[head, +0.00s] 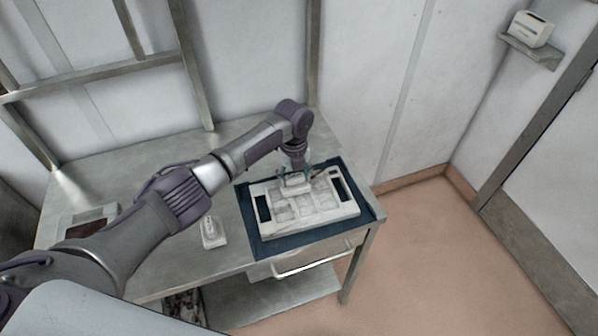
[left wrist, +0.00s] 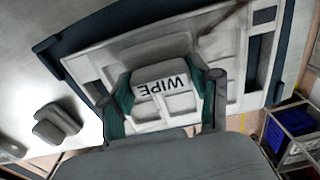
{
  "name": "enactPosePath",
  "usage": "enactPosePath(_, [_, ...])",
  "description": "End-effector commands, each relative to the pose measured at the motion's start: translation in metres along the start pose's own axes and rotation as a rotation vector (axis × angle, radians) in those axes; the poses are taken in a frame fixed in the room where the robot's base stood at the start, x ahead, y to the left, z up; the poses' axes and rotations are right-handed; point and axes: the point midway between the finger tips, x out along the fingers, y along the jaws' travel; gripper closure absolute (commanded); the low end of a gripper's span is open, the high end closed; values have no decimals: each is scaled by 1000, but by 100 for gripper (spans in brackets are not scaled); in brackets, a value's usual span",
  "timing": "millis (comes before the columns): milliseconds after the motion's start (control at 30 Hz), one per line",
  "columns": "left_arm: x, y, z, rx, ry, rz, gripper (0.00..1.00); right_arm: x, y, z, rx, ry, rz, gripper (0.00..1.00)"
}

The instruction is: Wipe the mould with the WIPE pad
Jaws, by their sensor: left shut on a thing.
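The mould (head: 302,222) is a pale, stained tray with square cavities and a dark slot at each end. It lies on a dark blue mat (head: 268,248) on the metal table. My left gripper (head: 294,180) is over the back part of the mould, shut on the white WIPE pad (head: 296,187). In the left wrist view the WIPE pad (left wrist: 164,84) sits between the green fingers, its label upside down. The mould (left wrist: 120,50) is behind it, with a brown streak near the top. Whether the pad touches the mould cannot be told. My right gripper is not in view.
A second small pale block (head: 212,233) stands on the table left of the mat. A box with a dark red top (head: 92,222) is at the table's left. A drawer handle (head: 312,262) juts from the front. A blue crate (left wrist: 284,138) shows in the left wrist view.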

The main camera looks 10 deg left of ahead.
Motion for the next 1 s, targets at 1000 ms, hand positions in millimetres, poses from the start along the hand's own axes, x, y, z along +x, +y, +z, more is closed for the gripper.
enactPosePath(1000, [2,49,0,-1,1,2,66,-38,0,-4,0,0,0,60])
